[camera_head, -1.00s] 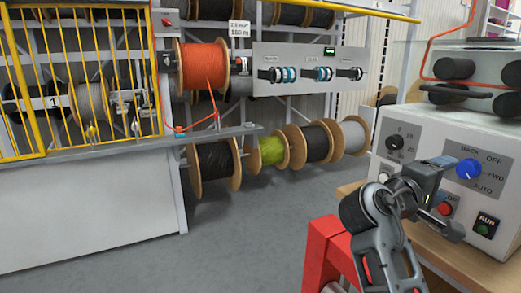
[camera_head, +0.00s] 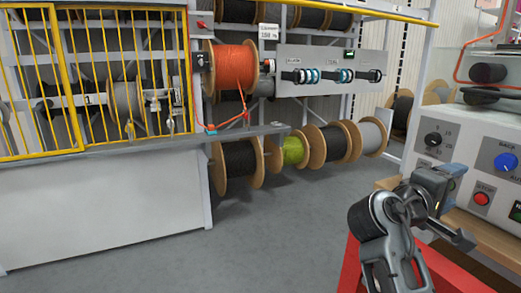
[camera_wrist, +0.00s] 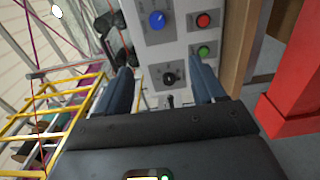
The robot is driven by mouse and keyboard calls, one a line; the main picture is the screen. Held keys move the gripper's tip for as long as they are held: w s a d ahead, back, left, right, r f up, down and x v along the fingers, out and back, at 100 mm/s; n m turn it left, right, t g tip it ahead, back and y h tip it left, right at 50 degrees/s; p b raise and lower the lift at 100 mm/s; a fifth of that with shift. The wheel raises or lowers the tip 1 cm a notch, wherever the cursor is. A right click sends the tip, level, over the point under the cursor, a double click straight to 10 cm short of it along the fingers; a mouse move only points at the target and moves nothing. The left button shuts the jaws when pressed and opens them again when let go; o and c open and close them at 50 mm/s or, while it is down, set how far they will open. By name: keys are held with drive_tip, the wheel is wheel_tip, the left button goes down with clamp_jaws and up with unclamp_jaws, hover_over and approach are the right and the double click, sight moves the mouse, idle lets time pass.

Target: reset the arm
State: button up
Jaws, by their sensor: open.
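My gripper (camera_head: 455,205) is at the lower right of the head view, in front of the white control machine (camera_head: 455,140). In the wrist view my gripper (camera_wrist: 165,90) shows two dark blue fingers spread wide apart. Nothing is between them; the machine's panel (camera_wrist: 180,50) lies beyond, with a blue knob, a black dial, and red and green buttons. In the head view the blue knob (camera_head: 507,162) and the red stop button (camera_head: 482,199) are right of the gripper. I cannot tell the exact gap between gripper and panel.
A wooden bench (camera_head: 478,232) carries the machine. An orange cable reel (camera_head: 234,68) hangs on the rack, with several reels below. A yellow cage (camera_head: 85,80) stands left above a white cabinet (camera_head: 100,215). The grey floor (camera_head: 290,225) between is clear.

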drive_tip(key=s+a+f+n+t+y+p, duration=0.1)
drive_tip(key=s+a+f+n+t+y, duration=0.15)
drive_tip(key=f, duration=0.45)
drive_tip(key=s+a+f+n+t+y, duration=0.1)
drive_tip(key=s+f+t+y, duration=0.15)
drive_tip(key=f, duration=0.45)
drive_tip(key=s+a+f+t+y+p, duration=0.1)
drive_tip(key=s+a+f+y, duration=0.35)
drive_tip(key=s, duration=0.45)
drive_tip(key=s+a+f+t+y+p, duration=0.1)
drive_tip(key=s+a+f+y, duration=0.35)
drive_tip(key=s, duration=0.45)
drive_tip(key=s+a+r+m+y+p, duration=0.1)
drive_tip(key=s+r+m, duration=0.1)
drive_tip(key=s+r, duration=0.2)
drive_tip(key=s+a+r+m+t+y, duration=0.1)
drive_tip(key=s+a+r+m, duration=0.1)
drive_tip(key=s, duration=0.8)
drive_tip(key=s+a+r+m+p, duration=0.1)
drive_tip(key=s+a+r+m, duration=0.1)
drive_tip(key=s+r, duration=0.3)
drive_tip(key=shift+s+r+m+y+p, duration=0.3)
drive_tip(key=shift+s+r+m+y, duration=0.1)
drive_tip(key=shift+s+m, duration=0.45)
drive_tip(key=shift+s, duration=0.1)
